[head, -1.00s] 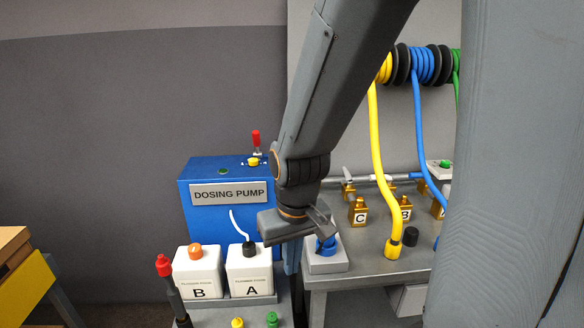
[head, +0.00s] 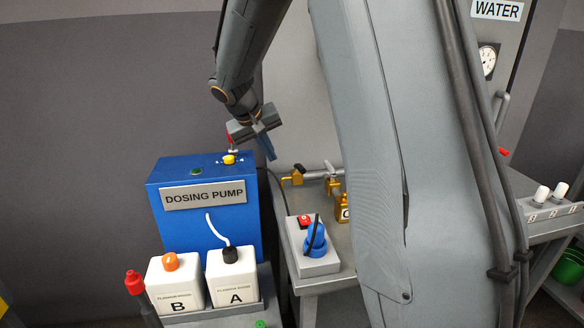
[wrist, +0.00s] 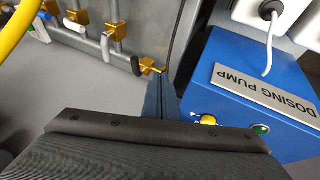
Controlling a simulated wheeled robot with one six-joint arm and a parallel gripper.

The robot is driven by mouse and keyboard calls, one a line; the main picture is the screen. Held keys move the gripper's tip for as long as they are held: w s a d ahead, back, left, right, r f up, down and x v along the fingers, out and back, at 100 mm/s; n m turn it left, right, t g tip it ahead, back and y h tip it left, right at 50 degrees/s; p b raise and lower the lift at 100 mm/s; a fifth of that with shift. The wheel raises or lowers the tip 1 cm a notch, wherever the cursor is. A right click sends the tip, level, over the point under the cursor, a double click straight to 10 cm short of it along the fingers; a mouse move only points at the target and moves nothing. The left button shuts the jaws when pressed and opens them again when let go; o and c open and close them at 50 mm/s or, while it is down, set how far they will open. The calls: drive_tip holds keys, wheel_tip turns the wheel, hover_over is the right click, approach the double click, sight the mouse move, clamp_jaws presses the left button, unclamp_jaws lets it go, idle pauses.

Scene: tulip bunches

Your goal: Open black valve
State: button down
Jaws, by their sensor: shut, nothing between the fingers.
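The valve with the black handle (wrist: 137,66) shows in the wrist view, at the end of a row of brass valves on a pipe, close to the blue dosing pump. Its brass body (wrist: 152,68) lies just beyond my gripper's tips. In the head view, a brass valve (head: 294,178) at the left end of the pipe appears to be the same one. My gripper (head: 268,150) is shut and empty, pointing down above and left of that valve. It also shows in the wrist view (wrist: 161,96), apart from the black handle.
The blue dosing pump (head: 205,215) stands left of the valve, with a red lever and yellow knob (head: 229,159) on top near my gripper. A grey box with a blue plug (head: 315,242) sits on the bench in front. Other brass valves (wrist: 115,30) line the pipe.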

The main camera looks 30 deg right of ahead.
sight(301, 169)
drive_tip(key=w+d+f+p, duration=0.4)
drive_tip(key=d+f+p, duration=0.1)
drive_tip(key=d+f, duration=0.3)
drive_tip(key=shift+w+d+h, duration=0.2)
drive_tip(key=shift+d+h, duration=0.1)
drive_tip(key=shift+d, duration=0.5)
drive_tip(key=shift+d+t, duration=0.1)
drive_tip(key=shift+t, duration=0.2)
